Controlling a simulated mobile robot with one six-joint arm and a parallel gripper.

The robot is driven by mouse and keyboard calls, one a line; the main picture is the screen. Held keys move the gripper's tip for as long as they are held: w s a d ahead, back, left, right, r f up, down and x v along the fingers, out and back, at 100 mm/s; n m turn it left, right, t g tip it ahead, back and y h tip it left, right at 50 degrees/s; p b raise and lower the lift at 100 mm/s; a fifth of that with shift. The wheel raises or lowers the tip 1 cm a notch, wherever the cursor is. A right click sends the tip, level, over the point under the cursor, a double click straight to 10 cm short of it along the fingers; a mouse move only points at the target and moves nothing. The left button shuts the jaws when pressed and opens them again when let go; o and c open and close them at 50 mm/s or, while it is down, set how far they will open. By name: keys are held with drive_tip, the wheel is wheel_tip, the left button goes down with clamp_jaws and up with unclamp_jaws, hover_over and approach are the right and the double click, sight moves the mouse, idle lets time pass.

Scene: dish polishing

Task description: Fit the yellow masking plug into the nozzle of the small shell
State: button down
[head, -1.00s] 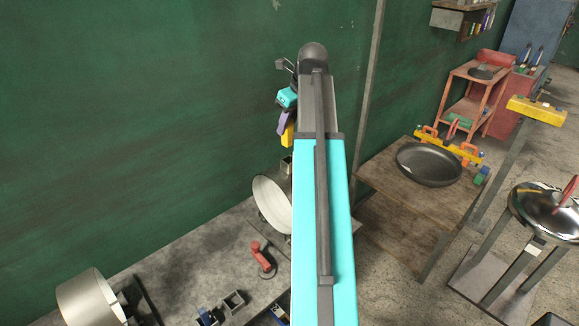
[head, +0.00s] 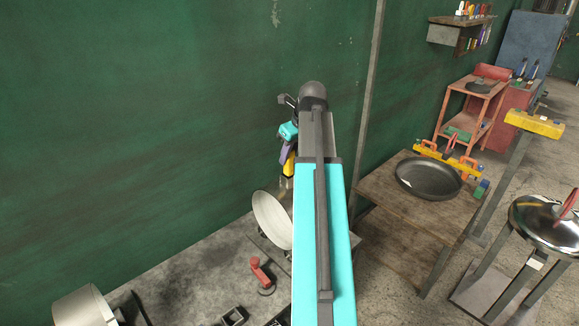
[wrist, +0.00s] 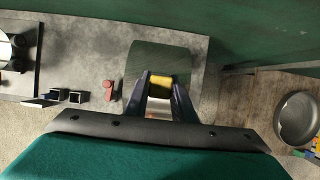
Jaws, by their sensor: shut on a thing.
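My gripper (wrist: 159,79) is shut on the yellow masking plug (wrist: 156,82). In the head view my gripper (head: 285,152) points down, with the yellow plug (head: 289,165) at its tip, just above the top of a pale, open-ended metal shell (head: 270,219). In the wrist view the shell's curved body (wrist: 158,57) is beneath the plug. The nozzle is mostly hidden by the plug, fingers and arm. I cannot tell whether the plug touches it.
A red-handled tool (head: 261,275) stands on the bench in front of the shell. Another metal shell (head: 82,306) is at the lower left. A wooden table (head: 382,205) with a dark pan (head: 430,178) stands to the right. The green wall is close behind.

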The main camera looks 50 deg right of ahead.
sight(289, 165)
drive_tip(key=shift+f, duration=0.25)
drive_tip(key=shift+f+b, duration=1.1)
drive_tip(key=shift+f, duration=0.7)
drive_tip(key=shift+f, duration=0.15)
drive_tip(key=c, duration=1.5)
unclamp_jaws()
drive_tip(key=shift+b+v, duration=1.4)
drive_tip(key=shift+v, duration=4.75)
drive_tip(key=shift+w, duration=0.1)
